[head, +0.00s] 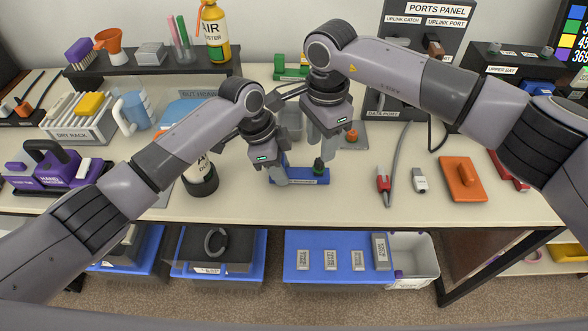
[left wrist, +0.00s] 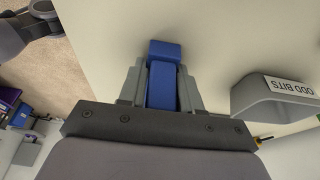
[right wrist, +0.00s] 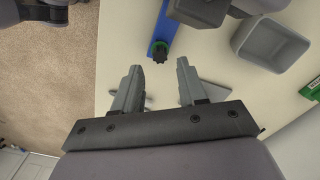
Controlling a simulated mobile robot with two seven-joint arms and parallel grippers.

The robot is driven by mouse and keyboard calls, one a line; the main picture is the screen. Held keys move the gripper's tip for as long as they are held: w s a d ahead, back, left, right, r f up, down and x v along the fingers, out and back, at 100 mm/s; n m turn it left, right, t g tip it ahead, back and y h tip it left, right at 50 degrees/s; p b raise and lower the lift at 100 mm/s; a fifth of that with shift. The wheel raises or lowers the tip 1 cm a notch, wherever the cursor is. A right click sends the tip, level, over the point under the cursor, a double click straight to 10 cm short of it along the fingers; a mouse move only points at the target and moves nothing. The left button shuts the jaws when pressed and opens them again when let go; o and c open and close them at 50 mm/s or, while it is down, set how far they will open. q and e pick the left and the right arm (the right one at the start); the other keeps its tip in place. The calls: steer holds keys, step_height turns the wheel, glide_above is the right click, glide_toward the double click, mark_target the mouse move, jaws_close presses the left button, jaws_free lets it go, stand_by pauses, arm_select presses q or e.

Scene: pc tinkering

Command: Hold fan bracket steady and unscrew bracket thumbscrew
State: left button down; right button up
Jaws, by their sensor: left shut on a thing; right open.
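The blue fan bracket (head: 308,181) lies on the table in the head view, with a label on its front edge. My left gripper (head: 279,176) is shut on its left part; the left wrist view shows blue bracket (left wrist: 164,84) between the fingers. My right gripper (head: 321,145) is open and empty above and close to the thumbscrew. In the right wrist view the thumbscrew (right wrist: 160,50) lies just beyond the gap between the open fingertips, and neither finger visibly touches it.
A grey bin (right wrist: 268,45) stands behind the bracket. An orange knob (head: 352,134) on a grey plate is to the right. The table in front of the bracket is clear.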

steer(key=shift+f, duration=2.3)
jaws_close()
